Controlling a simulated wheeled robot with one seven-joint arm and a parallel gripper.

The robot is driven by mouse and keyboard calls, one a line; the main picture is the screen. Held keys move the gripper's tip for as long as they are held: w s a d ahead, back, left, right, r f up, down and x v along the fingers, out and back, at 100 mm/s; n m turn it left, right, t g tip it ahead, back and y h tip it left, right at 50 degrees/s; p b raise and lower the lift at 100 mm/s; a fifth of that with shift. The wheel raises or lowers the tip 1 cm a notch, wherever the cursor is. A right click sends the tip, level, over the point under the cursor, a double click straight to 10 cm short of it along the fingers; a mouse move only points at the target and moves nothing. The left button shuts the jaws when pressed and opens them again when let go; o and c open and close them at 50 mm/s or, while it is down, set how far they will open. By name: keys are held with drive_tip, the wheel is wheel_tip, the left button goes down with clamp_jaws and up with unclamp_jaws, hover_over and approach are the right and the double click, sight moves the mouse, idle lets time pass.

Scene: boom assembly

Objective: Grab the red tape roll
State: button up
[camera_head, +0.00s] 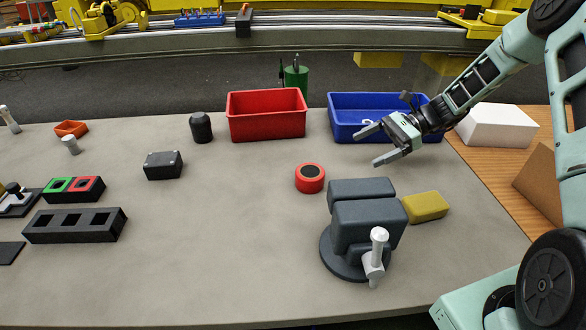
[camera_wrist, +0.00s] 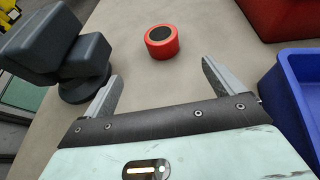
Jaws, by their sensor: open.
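The red tape roll (camera_head: 310,178) lies flat on the grey table, with a black centre on top. It stands left of and behind the grey vise. In the wrist view the tape roll (camera_wrist: 161,41) is beyond my fingertips, between their lines and a little above the middle. My gripper (camera_head: 370,147) is open and empty above the table, right of the tape roll and in front of the blue bin. In the wrist view both fingers of my gripper (camera_wrist: 162,80) are spread apart, with bare table between them.
The grey vise (camera_head: 370,218) stands close to the tape roll, with a yellow block (camera_head: 425,207) beside it. A red bin (camera_head: 266,115) and a blue bin (camera_head: 345,131) stand at the back. A black box (camera_head: 163,165) lies further left.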

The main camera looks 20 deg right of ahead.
sight(319, 170)
drive_tip(key=x, duration=0.4)
drive_tip(key=p+x, duration=0.1)
drive_tip(key=x, duration=0.3)
drive_tip(key=p+x, duration=0.1)
drive_tip(key=x, duration=0.3)
drive_tip(key=shift+w+a+r, duration=0.15)
drive_tip(key=shift+w, duration=0.2)
drive_tip(key=shift+p+x, duration=0.85)
drive_tip(key=shift+x, duration=1.9)
drive_tip(key=shift+s, duration=0.1)
drive_tip(key=c, duration=1.2)
drive_tip(key=shift+o, duration=0.2)
